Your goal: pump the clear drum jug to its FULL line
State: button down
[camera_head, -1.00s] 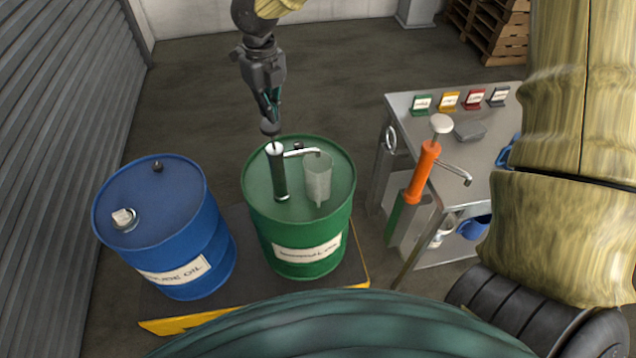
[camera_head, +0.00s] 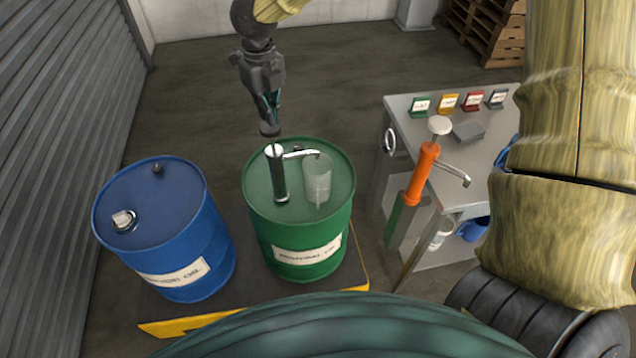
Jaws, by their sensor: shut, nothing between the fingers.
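The clear jug (camera_head: 317,180) stands on the drum lid under the spout's end. It looks pale and translucent; its liquid level and FULL line are too small to tell. My gripper (camera_head: 270,130) is shut and empty, pointing down just above the pump's top. A thin rod and dark knob show at its tips; I cannot tell whether they touch.
A blue drum (camera_head: 178,240) stands at left on the same yellow-edged pallet (camera_head: 165,327). At right a grey bench (camera_head: 400,103) carries several coloured label cards. An orange pump (camera_head: 421,175) with a white knob stands at its near edge. Floor behind the drums is clear.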

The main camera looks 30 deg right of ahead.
jog(key=shift+f+b, duration=0.9)
jog(key=shift+f, duration=3)
notch_tip(320, 180, up, 8)
jog(key=p, duration=0.7)
jog(key=shift+f+p, duration=0.1)
jog(key=shift+p, duration=0.25)
